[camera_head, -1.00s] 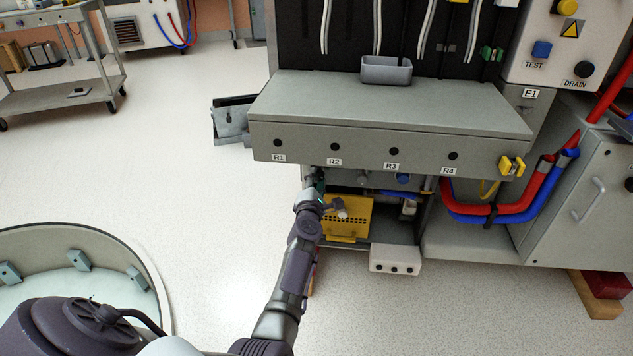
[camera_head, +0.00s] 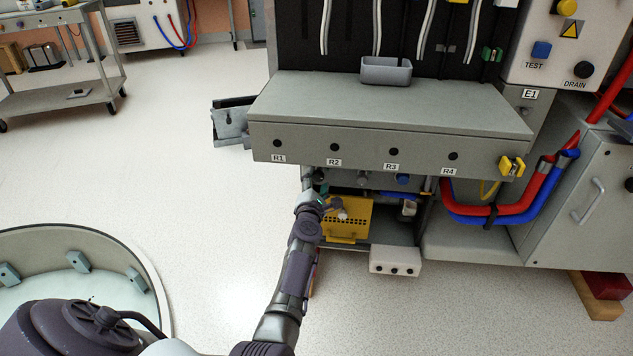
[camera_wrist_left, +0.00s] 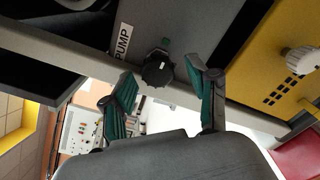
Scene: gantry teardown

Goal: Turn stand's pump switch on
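The pump switch (camera_wrist_left: 158,71) is a black round knob on a grey panel, beside a white label reading PUMP (camera_wrist_left: 123,46) in the left wrist view. My left gripper (camera_wrist_left: 163,80) is open, with one green-padded finger on each side of the knob. I cannot tell whether the pads touch it. In the head view my left gripper (camera_head: 326,201) is under the stand's grey cabinet (camera_head: 390,125), near the yellow box, and the pump knob cannot be made out there. My right gripper is not in view.
A yellow perforated box (camera_head: 353,222) stands close to the gripper; its white knob (camera_wrist_left: 303,58) shows in the left wrist view. The cabinet front overhangs the gripper. A white box with black holes (camera_head: 395,260) sits lower right. Floor to the left is open.

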